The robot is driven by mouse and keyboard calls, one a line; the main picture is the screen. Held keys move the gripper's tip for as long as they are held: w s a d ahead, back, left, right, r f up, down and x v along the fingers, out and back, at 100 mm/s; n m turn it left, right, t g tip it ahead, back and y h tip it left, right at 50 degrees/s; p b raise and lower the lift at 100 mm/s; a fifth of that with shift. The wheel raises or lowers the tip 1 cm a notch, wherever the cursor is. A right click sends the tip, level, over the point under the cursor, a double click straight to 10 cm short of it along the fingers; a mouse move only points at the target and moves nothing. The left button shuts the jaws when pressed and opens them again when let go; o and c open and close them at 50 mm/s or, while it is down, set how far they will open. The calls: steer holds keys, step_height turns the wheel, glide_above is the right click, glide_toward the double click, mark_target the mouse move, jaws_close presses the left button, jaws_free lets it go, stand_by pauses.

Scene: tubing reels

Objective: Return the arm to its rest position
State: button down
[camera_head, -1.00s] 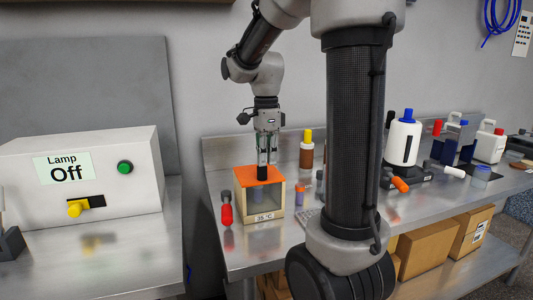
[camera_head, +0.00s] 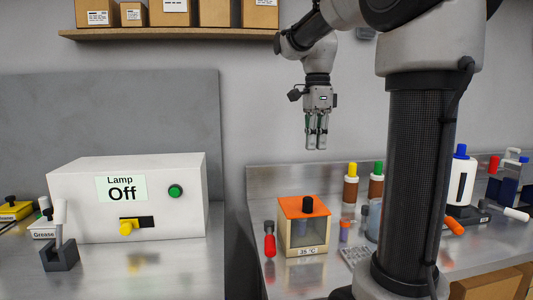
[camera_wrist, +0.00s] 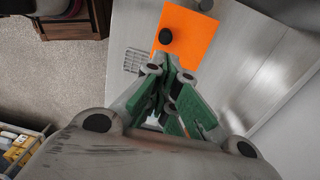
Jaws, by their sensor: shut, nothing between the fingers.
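My gripper (camera_head: 316,146) hangs pointing down in the head view, well above the right bench. Its fingers are together and hold nothing. In the wrist view the gripper's green-sided fingers (camera_wrist: 172,112) show above the bench. Below it stands a small clear-fronted box with an orange lid (camera_head: 304,207) and a black knob on top, labelled 35 °C. The orange lid also shows in the wrist view (camera_wrist: 188,30). My gripper is apart from the box.
The lamp box (camera_head: 130,200), reading Off, stands on the left bench. A shelf (camera_head: 165,34) with cardboard boxes is at upper left. The air around the gripper is clear.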

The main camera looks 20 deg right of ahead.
steer(key=s+a+f+n+t, duration=0.2)
steer(key=s+a+f+n, duration=0.1)
steer(key=s+f+n, duration=0.3)
steer(key=s+a+f+n+t, duration=0.2)
steer(key=s+f+n, duration=0.3)
steer(key=s+n, duration=0.4)
steer(key=a+n, duration=0.1)
steer(key=n, duration=0.5)
steer(key=shift+s+a+f+t, duration=0.15)
steer(key=shift+s+f+t, duration=0.25)
